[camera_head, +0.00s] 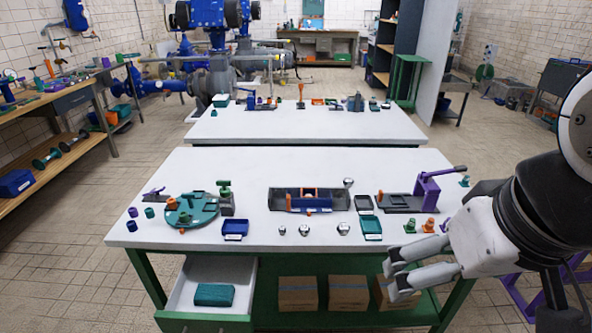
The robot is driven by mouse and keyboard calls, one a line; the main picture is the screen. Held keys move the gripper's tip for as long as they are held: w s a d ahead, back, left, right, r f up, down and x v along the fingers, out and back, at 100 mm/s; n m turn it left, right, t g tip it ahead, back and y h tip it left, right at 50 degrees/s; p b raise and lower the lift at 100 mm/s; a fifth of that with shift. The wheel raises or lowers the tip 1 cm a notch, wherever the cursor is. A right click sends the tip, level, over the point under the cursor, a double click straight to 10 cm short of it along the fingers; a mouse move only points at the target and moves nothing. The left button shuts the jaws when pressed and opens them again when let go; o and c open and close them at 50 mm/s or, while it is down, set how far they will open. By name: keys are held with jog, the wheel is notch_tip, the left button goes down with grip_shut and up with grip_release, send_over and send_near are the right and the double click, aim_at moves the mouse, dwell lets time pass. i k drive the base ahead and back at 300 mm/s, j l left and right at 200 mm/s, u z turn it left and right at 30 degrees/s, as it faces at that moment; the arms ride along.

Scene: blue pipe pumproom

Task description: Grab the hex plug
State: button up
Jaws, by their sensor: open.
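My gripper (397,271) is open and empty at the lower right, in front of the near table's front right edge. Its fingers point left. I cannot tell for sure which small part is the hex plug. Candidates are small purple pieces (132,226) and a teal piece (149,212) at the table's left end, and silver pieces (304,230) along the front middle. A green piece (410,226) and an orange piece (428,225) stand at the front right, just beyond my gripper. All are too small to show their shape clearly.
The white table (250,174) also holds a round teal fixture (191,211), a grey tray (279,199), a blue bin (235,229), a teal bin (371,226) and a purple lever press (427,190). An open drawer (187,292) juts out at front left. Boxes (298,293) sit below.

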aim_at(343, 228)
jog(key=i+j, duration=0.35)
jog(key=j, duration=0.15)
jog(key=i+j+z, duration=0.15)
jog(key=i+j, duration=0.2)
jog(key=j, duration=0.1)
